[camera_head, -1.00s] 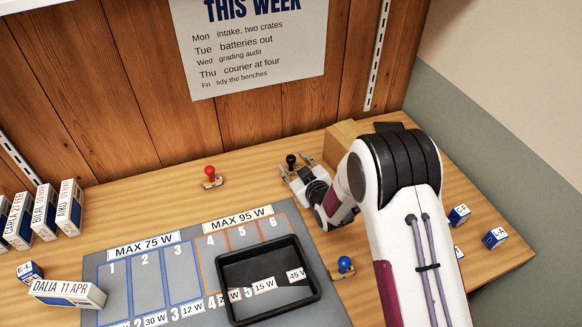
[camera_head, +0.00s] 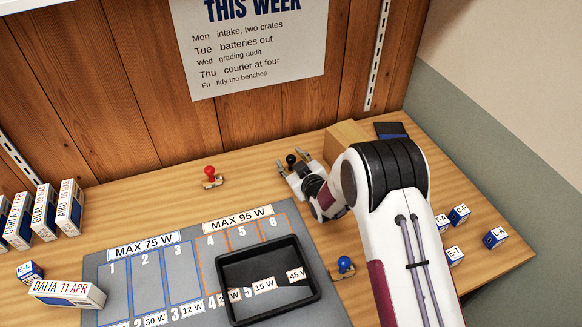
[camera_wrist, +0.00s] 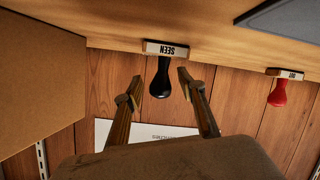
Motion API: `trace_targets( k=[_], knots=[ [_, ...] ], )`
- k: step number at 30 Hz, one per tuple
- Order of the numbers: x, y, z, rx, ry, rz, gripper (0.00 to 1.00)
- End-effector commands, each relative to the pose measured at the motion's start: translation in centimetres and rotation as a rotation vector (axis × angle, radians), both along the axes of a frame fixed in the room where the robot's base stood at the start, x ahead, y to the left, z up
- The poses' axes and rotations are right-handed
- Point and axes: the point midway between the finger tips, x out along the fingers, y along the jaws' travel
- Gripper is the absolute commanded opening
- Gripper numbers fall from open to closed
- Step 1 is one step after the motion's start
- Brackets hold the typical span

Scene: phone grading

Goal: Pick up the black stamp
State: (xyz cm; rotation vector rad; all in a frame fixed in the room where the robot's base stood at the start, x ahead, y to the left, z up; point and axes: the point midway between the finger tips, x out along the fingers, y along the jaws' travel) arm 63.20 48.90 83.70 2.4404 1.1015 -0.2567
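The black stamp (camera_head: 291,159) stands on the table in front of the wooden wall. In the wrist view, which is upside down, its black handle (camera_wrist: 160,80) and its base with a "SEEN" label show. My gripper (camera_head: 294,160) is open, with one finger on each side of the handle. In the wrist view, gaps show between the handle and both fingers (camera_wrist: 158,82). I cannot tell how far the fingertips are from the base.
A red stamp (camera_head: 210,176) stands to the left and a blue stamp (camera_head: 344,265) nearer the front. A cardboard box (camera_head: 343,138) is close on the right. A black tray (camera_head: 317,283) lies on the grey mat (camera_head: 200,230). Small labelled boxes (camera_head: 460,214) are at the right.

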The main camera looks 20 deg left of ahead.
Motion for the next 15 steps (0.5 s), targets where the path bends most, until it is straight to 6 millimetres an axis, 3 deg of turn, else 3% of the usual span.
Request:
trace_targets(
  k=[2,6,15],
  knots=[
    [-0.01,-0.01,0.0,0.0,0.0,0.0,0.35],
    [-0.01,-0.01,0.0,0.0,0.0,0.0,0.0],
    [0.0,0.0,0.02,0.0,0.0,0.0,0.0]
  ],
)
